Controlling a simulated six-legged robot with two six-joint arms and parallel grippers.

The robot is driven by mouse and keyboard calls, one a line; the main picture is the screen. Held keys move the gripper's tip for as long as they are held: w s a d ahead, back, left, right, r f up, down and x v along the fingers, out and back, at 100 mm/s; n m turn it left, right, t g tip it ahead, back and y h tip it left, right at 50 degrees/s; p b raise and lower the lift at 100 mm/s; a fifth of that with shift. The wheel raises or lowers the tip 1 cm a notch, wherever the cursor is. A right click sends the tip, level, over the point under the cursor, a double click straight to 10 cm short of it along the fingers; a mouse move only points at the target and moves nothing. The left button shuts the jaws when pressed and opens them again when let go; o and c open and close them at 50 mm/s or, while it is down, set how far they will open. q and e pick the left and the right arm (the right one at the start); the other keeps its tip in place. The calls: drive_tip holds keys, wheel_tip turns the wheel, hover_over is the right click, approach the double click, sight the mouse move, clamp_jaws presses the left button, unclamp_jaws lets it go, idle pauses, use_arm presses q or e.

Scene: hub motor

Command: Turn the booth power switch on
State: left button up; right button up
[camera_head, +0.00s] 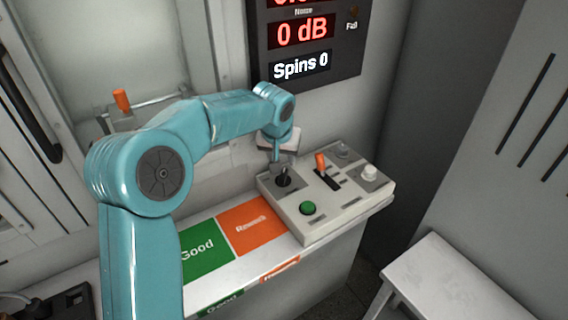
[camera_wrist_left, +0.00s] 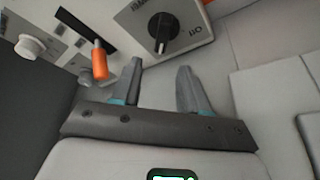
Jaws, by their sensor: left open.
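A black rotary switch (camera_head: 283,178) sits on the left part of the grey control box (camera_head: 340,205). In the left wrist view the switch (camera_wrist_left: 163,28) has a pale pointer line, and lettering that looks like an upside-down "Off" is beside it. My left gripper (camera_head: 276,157) is just above the switch in the head view, its fingers partly hidden by the wrist. In the left wrist view my left gripper (camera_wrist_left: 158,70) is open and empty. The switch lies beyond the fingertips, between their directions, and appears apart from them. My right gripper is not in view.
An orange lever (camera_head: 321,162), green button (camera_head: 308,208) and white knob (camera_head: 370,172) are close by on the box. Green "Good" (camera_head: 205,250) and orange (camera_head: 251,229) pads lie left of it. A red-digit display (camera_head: 303,32) hangs behind. A white stool (camera_head: 450,280) stands right.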

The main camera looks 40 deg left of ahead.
use_arm(q)
drive_tip(key=p+v, duration=0.1)
drive_tip(key=v, duration=0.9)
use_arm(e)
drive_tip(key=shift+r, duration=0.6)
use_arm(q)
drive_tip(key=shift+s+d+f, duration=0.1)
drive_tip(key=shift+s+f, duration=0.05)
drive_tip(key=shift+f, duration=0.05)
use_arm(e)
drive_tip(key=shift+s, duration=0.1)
